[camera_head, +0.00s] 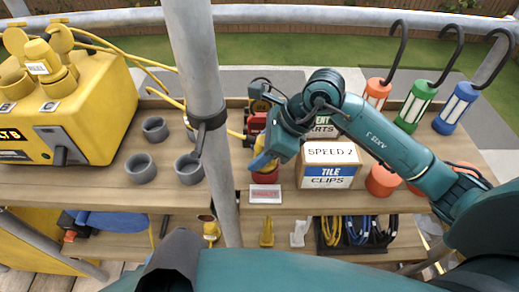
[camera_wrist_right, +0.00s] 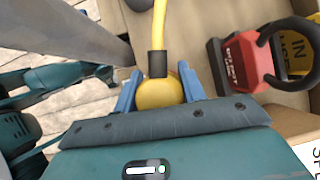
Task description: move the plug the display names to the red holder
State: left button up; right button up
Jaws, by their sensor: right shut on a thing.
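My right gripper (camera_head: 262,160) is shut on a yellow plug (camera_wrist_right: 158,93). Its blue fingers stand on both sides of the plug in the right wrist view, and a yellow cable leads away from the plug's dark collar. In the head view the gripper is at the red holder (camera_head: 265,177), a low cup on the bench. The fingers hide part of the cup, and I cannot tell whether the plug touches it. A small sign with red letters (camera_head: 265,195) is in front of the holder; its text is too small to read surely. My left gripper does not show.
A grey pole (camera_head: 205,80) rises just left of the gripper. Several grey cups (camera_head: 141,168) and a yellow power box (camera_head: 75,115) with plugs stand left. A tile clips box (camera_head: 327,167) is close right. A red tool (camera_wrist_right: 242,62) is beside the plug.

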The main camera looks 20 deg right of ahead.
jog(key=shift+f, duration=0.15)
jog(key=o, duration=0.8)
jog(key=shift+p+v, duration=1.25)
jog(key=shift+v, duration=1.45)
jog(key=p+v, duration=0.2)
jog(key=v, duration=0.3)
jog(key=shift+s+d+r, duration=0.1)
jog(key=shift+d+r, duration=0.05)
jog(key=shift+r, duration=0.15)
